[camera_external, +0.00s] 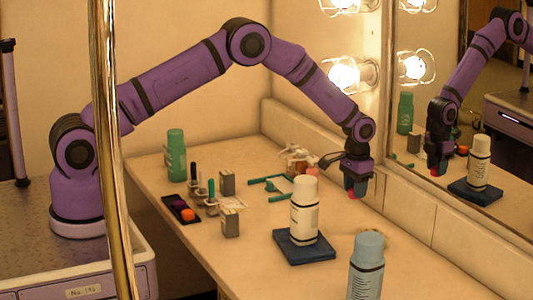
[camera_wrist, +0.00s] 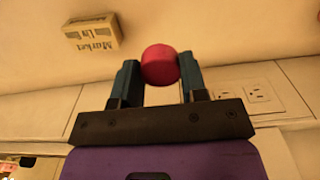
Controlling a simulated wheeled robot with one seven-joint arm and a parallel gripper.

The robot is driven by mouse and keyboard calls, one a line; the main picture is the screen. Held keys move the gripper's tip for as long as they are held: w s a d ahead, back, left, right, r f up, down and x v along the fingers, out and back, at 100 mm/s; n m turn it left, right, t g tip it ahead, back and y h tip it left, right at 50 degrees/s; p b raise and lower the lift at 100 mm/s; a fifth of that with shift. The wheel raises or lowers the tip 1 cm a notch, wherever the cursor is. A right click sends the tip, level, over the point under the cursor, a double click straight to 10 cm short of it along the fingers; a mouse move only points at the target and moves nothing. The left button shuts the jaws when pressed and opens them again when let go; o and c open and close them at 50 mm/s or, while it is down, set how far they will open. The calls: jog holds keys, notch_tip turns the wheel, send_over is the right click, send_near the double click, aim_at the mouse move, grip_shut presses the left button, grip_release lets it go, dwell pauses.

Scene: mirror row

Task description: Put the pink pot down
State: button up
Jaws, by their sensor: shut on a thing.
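The pink pot (camera_wrist: 160,63) is a small round reddish-pink pot between the teal fingers of my gripper (camera_wrist: 160,76) in the wrist view. In the external view my gripper (camera_external: 357,187) points down over the back right of the counter, near the mirror. The pink pot (camera_external: 351,194) shows only as a small patch at its fingertips, mostly hidden by the fingers. It looks held a little above the counter (camera_external: 270,222), but the exact gap is hard to tell.
A black tray (camera_external: 169,201) holds a purple and an orange pot. A white bottle (camera_external: 305,212) stands on a blue block (camera_external: 298,251). A blue bottle (camera_external: 366,268) stands in front, a green bottle (camera_external: 176,155) far left. A teal frame (camera_external: 268,183) lies left of my gripper. The mirror (camera_external: 420,140) is at right.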

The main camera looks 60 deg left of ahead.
aim_at(353, 228)
notch_tip(353, 228, down, 10)
jog(key=shift+r, duration=0.15)
dwell(0.4)
jog(key=o, duration=0.9)
